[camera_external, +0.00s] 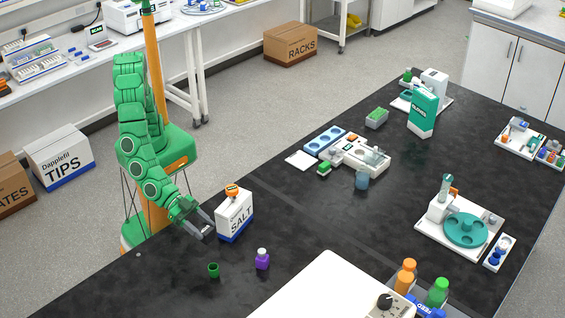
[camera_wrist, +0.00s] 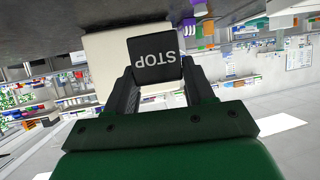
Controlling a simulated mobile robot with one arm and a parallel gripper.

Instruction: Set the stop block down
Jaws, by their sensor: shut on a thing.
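My gripper (camera_wrist: 157,85) is shut on the stop block (camera_wrist: 155,58), a small black block with white STOP lettering that appears upside down in the wrist view. In the external view my gripper (camera_external: 205,229) is low over the near left part of the black bench, just left of the white SALT box (camera_external: 235,213). The block is too small there to make out clearly. I cannot tell whether it touches the bench or the box.
An orange-topped item (camera_external: 232,190) is on top of the SALT box. A green cup (camera_external: 213,270) and a purple bottle (camera_external: 262,260) stand in front. A white appliance (camera_external: 325,292) fills the near edge. Bare black bench (camera_external: 300,235) lies to the right.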

